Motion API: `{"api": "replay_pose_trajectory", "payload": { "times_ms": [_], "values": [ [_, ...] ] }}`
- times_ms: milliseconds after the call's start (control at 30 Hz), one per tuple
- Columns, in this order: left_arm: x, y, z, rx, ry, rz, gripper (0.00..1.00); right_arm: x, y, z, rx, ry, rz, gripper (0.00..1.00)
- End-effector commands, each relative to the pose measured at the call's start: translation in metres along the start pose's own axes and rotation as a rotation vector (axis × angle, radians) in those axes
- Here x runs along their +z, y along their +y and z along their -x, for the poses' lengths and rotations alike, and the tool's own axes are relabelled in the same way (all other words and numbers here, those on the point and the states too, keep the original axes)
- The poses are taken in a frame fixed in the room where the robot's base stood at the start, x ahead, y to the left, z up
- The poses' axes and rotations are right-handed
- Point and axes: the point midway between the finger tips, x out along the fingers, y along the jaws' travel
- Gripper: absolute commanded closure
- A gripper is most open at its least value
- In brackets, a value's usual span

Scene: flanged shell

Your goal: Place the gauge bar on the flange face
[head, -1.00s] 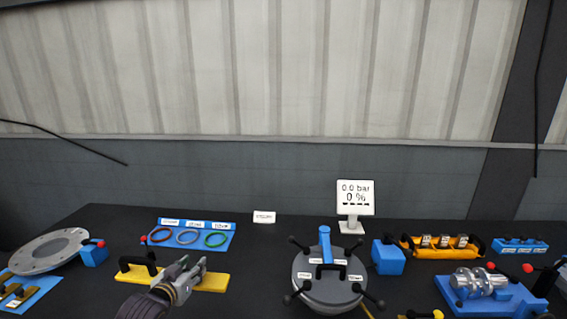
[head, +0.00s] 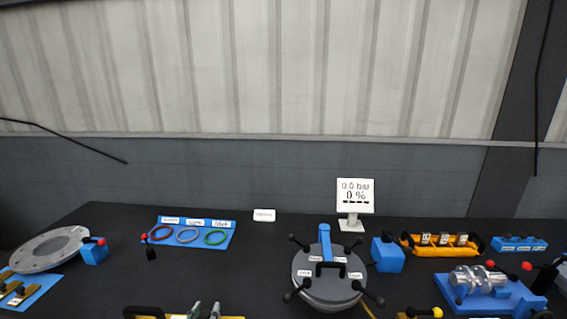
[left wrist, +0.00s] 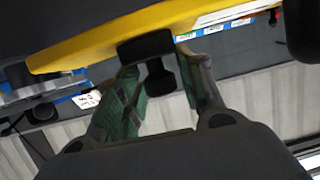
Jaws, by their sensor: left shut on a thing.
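The gauge bar (head: 172,317) is yellow with black handles and shows at the bottom edge of the head view, mostly cut off. In the left wrist view the bar (left wrist: 90,48) spans the top. My left gripper (head: 205,309) is at the bar; in the left wrist view its fingers (left wrist: 158,75) are closed around a black handle under the bar. The flange (head: 38,252), a grey disc with holes around its rim, lies at the far left of the table. The bar is to the right of it and nearer to me. My right gripper is not in view.
A blue block with a red knob (head: 95,253) stands at the flange's right edge. A blue tray with coloured rings (head: 205,237) lies behind. A round grey lidded vessel (head: 330,292) with black levers is at the centre.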

Motion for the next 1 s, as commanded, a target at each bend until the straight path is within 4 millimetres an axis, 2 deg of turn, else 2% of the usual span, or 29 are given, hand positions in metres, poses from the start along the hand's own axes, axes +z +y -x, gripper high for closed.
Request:
{"api": "replay_pose_trajectory", "payload": {
  "times_ms": [100, 300, 1000],
  "values": [
    [0.013, 0.001, 0.005, -0.007, 0.002, 0.001, 1.00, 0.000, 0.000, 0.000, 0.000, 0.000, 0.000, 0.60],
    [0.025, 0.001, 0.010, -0.007, 0.005, -0.001, 1.00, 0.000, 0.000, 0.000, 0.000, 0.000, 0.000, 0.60],
    [0.027, 0.001, 0.010, -0.007, 0.005, -0.001, 1.00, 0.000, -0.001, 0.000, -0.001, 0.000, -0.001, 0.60]
  ]
}}
